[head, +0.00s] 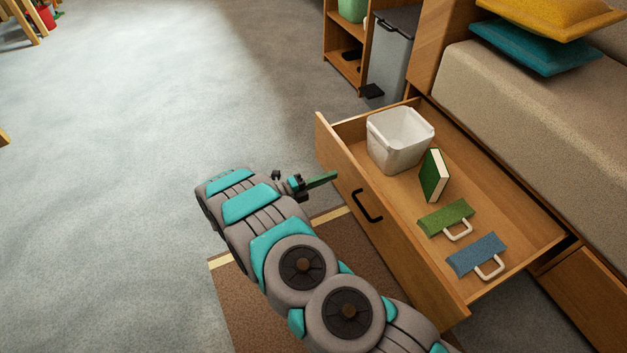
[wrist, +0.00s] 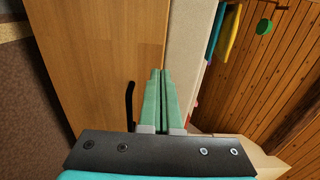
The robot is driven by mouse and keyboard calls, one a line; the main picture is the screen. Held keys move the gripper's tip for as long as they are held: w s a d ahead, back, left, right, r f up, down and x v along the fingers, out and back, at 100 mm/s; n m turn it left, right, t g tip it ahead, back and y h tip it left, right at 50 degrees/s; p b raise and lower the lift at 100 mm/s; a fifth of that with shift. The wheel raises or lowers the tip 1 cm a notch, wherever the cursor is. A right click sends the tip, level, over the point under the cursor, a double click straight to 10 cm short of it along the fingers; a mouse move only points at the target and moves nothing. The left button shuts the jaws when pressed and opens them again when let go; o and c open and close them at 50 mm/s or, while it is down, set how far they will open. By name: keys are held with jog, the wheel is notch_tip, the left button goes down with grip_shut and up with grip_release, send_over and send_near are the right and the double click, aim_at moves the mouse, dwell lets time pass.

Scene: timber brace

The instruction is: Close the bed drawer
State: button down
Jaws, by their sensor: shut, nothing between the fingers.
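The bed drawer (head: 387,227) is pulled well out from under the bed, its wooden front facing my arm. A black handle (head: 367,205) is on that front; it also shows in the wrist view (wrist: 130,105). The drawer holds a white bin (head: 398,140), a green book (head: 433,175), and a green item (head: 446,217) and a blue item (head: 477,256) with pale handles. My gripper (head: 335,175) is shut and empty, just outside the drawer front near its far end. In the wrist view its green fingers (wrist: 160,72) lie together before the drawer front (wrist: 95,60); contact cannot be told.
The bed (head: 535,110) with yellow and teal cushions stands behind the drawer. A grey pedal bin (head: 392,55) and a wooden shelf (head: 343,45) are beyond its far end. A brown rug (head: 240,300) lies under my arm.

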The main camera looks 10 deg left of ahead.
aim_at(354, 167)
jog(key=shift+x, duration=2.95)
